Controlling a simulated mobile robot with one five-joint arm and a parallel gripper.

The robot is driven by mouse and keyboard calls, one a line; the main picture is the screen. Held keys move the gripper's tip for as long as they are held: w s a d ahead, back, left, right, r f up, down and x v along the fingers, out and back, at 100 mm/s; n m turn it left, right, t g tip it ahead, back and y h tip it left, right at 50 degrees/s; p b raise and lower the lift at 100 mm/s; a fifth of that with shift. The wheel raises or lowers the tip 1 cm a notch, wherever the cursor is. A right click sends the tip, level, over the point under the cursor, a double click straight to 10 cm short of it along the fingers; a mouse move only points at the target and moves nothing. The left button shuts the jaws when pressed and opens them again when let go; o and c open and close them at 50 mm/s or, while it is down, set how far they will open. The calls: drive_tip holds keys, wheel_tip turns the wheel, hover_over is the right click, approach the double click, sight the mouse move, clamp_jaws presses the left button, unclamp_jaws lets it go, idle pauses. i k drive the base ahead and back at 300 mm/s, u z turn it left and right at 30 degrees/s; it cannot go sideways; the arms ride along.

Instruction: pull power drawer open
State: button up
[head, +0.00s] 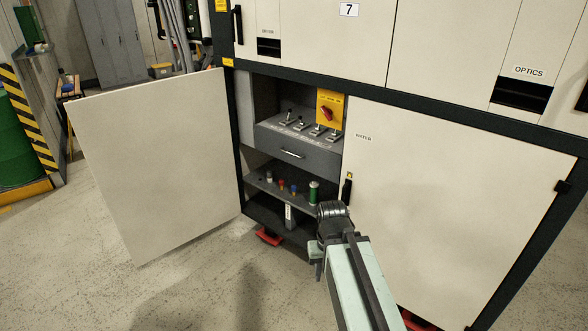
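A dark grey drawer (268,141) with a pale bar handle (292,154) sits inside the open cabinet bay. Its front looks about level with the bay opening, but I cannot tell exactly how far in it sits. A row of levers (312,129) and a yellow plate with a red rotary switch (328,112) are above it. My gripper (318,268) is low in front of the bay, below and right of the handle and apart from it. It is small and dark, partly hidden by my arm, and its fingers are not clear.
A large cream door (160,165) stands swung open at the left. The WATER door (450,200) is closed at the right, with a black handle (346,188). A shelf (262,186) below the drawer holds small coloured items and a green cylinder (314,192). Floor in front is clear.

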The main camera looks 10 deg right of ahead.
sight(320, 153)
drive_tip(key=u, duration=0.3)
drive_tip(key=i, duration=1.65)
drive_tip(key=u, duration=1.15)
drive_tip(key=k, duration=0.8)
drive_tip(key=u, duration=0.2)
drive_tip(key=i, duration=0.95)
drive_tip(key=z, duration=0.1)
